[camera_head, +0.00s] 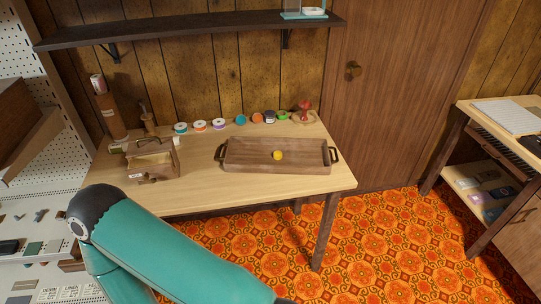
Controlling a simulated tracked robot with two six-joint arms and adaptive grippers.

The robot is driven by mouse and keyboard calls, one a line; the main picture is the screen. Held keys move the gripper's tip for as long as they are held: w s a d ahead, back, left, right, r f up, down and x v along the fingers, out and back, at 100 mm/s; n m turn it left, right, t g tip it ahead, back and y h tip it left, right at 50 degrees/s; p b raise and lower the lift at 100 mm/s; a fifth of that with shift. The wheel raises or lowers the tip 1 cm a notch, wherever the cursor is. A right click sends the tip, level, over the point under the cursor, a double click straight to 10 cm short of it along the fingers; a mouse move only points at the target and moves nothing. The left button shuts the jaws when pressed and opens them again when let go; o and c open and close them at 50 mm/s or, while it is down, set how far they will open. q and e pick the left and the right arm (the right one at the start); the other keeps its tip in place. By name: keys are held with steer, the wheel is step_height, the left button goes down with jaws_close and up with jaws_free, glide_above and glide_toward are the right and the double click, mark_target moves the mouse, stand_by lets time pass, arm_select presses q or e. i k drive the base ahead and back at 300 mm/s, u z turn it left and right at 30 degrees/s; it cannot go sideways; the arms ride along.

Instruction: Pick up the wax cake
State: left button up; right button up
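A small round yellow cake (278,155), which looks like the wax cake, lies inside a brown wooden tray (245,166) with dark handles. The tray sits on the right half of the light wooden table (210,195). The cake is near the middle of the tray, and nothing touches it. Neither of my grippers shows in the head view. One teal arm of mine crosses the lower left, in front of the table.
A row of coloured spools (221,124) stands along the table's back, with a red item (304,107) at its right end. An open brown box (152,165) stands at the left. A dark shelf (190,28) hangs above. Patterned floor is clear at right.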

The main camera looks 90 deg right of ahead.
mark_target(277, 154)
steer(key=z, duration=0.05)
steer(key=k, duration=1.55)
steer(key=z, duration=1.3)
steer(key=i, duration=1)
steer(key=z, duration=0.2)
